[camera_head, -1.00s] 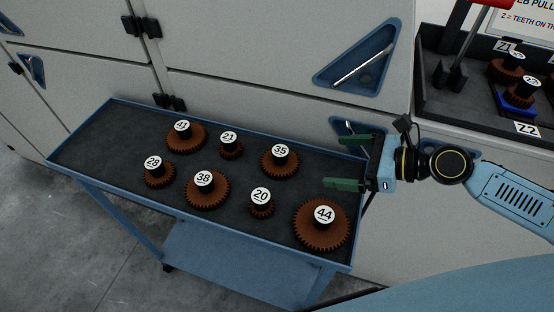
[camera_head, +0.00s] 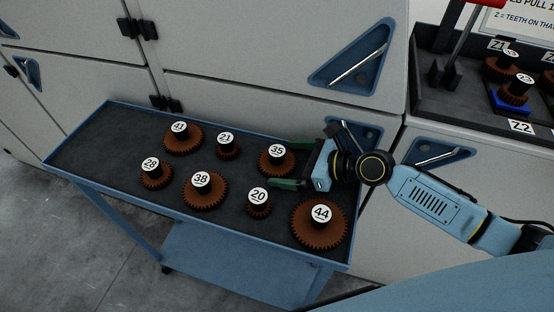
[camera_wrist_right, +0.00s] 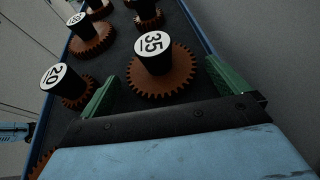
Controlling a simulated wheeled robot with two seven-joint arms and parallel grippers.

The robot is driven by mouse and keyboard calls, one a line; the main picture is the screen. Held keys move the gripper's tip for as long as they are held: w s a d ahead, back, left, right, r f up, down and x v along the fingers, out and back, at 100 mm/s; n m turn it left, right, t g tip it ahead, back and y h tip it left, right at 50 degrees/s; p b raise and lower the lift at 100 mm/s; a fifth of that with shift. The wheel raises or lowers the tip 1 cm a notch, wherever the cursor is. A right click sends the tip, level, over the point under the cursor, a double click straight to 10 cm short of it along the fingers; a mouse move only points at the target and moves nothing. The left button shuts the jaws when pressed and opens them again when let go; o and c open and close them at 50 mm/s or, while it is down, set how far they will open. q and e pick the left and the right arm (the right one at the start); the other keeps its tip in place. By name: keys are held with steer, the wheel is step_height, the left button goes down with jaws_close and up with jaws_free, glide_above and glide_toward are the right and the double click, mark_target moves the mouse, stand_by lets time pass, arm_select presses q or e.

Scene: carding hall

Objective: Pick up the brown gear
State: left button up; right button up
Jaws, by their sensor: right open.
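Several brown toothed gears with black hubs and white number labels stand on the cart's dark top. The gear labelled 35 (camera_head: 268,165) is at the right, near the cart's back edge. My right gripper (camera_head: 276,167) is open, its green fingers pointing left toward gear 35. In the right wrist view, gear 35 (camera_wrist_right: 160,84) lies ahead of and between the spread fingers (camera_wrist_right: 163,92), which do not visibly grip it. Gear 20 (camera_head: 259,208) and gear 44 (camera_head: 319,228) are nearer the front. My left gripper is out of view.
Gears 41 (camera_head: 183,140), 21 (camera_head: 227,148), 28 (camera_head: 156,176) and 38 (camera_head: 204,193) occupy the middle. The blue-rimmed cart (camera_head: 75,155) is bare at its left end. A pale cabinet (camera_head: 235,50) stands behind. A dark bench (camera_head: 450,106) with more gears is at the right.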

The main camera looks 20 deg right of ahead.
steer(key=shift+w+a+f, duration=0.2)
steer(key=shift+w+a, duration=0.2)
steer(key=shift+a, duration=0.1)
steer(key=c, duration=1.1)
